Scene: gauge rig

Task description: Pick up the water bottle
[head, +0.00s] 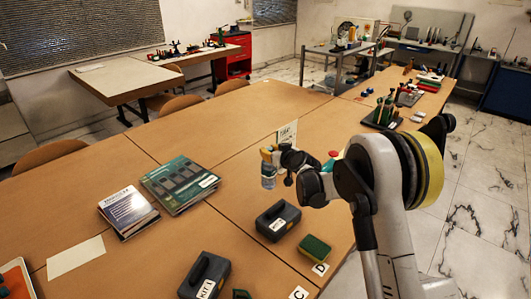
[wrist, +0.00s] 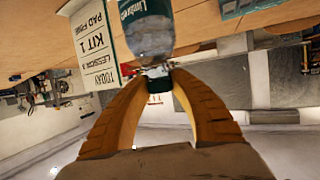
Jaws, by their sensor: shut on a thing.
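The water bottle (head: 268,178) is small and clear, with a dark green label that shows in the wrist view (wrist: 147,27). It looks about upright in the head view, over the near table, left of my arm. My gripper (wrist: 157,76) has its two orange ribbed fingers closed in on the bottle's dark cap and neck. In the head view my gripper (head: 269,152) is at the bottle's top. I cannot tell whether the bottle's base touches the table.
A white sign card (head: 287,134) stands just behind the bottle. Books (head: 180,184) lie to the left. Two dark cases (head: 278,221) (head: 205,275) and a green-yellow sponge (head: 314,249) are nearer. The table's middle is clear.

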